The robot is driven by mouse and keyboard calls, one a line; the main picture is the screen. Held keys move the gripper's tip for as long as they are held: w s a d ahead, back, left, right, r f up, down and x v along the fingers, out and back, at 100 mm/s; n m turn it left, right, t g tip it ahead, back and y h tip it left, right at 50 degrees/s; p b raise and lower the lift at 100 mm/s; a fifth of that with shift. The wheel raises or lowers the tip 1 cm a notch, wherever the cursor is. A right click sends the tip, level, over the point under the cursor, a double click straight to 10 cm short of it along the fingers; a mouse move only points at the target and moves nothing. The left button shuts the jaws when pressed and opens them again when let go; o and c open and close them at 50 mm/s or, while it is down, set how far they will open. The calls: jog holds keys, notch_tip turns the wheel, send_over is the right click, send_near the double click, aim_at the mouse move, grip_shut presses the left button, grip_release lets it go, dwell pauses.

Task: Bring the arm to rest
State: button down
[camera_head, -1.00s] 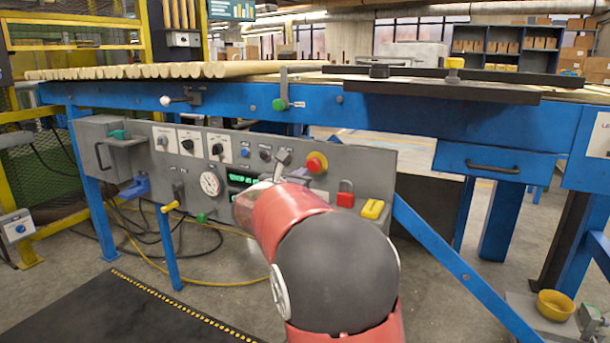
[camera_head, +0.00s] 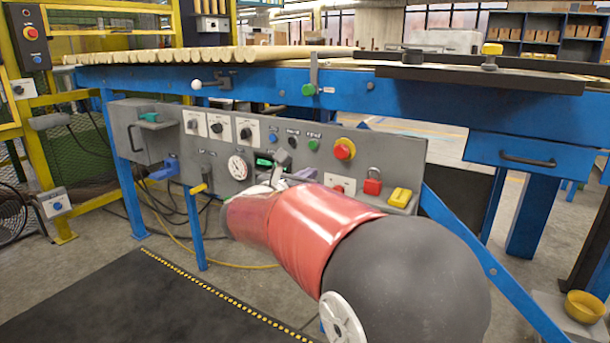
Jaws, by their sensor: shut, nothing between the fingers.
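My red and dark grey arm reaches from the lower right toward the grey control panel (camera_head: 405,150). My gripper (camera_head: 283,158) shows only in part, as a small grey tip beyond the red forearm, in front of the panel's middle. It is shut with nothing seen in it. The forearm hides most of the gripper and the panel's lower middle. I cannot tell whether the tip touches the panel.
The panel carries a red button (camera_head: 344,149), a dial gauge (camera_head: 238,167), a red padlock (camera_head: 372,182) and a yellow block (camera_head: 400,197). A blue bench frame (camera_head: 420,104) with wooden rods (camera_head: 200,56) stands above it. A dark mat (camera_head: 150,300) lies lower left.

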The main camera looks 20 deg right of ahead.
jog(key=s+d+f+m+g+y+p, duration=0.1)
jog(key=s+f+m+g+y, duration=0.15)
jog(key=s+m, duration=0.45)
jog(key=s+d+f+m+g+y+p, duration=0.2)
jog(key=s+m+g, duration=0.15)
jog(key=s, duration=0.55)
jog(key=s+a+f+m+y+p, duration=0.1)
jog(key=s+a+f+m+y, duration=0.2)
jog(key=s+a+m+y, duration=0.2)
jog(key=s+a+f+m+y+p, duration=0.1)
jog(key=s+a+f+m+y, duration=0.2)
jog(key=s+a+m, duration=0.5)
jog(key=shift+s+m+t+y, duration=0.3)
jog(key=shift+s+m+y, duration=0.5)
jog(key=shift+m, duration=0.25)
jog(key=shift+r, duration=0.1)
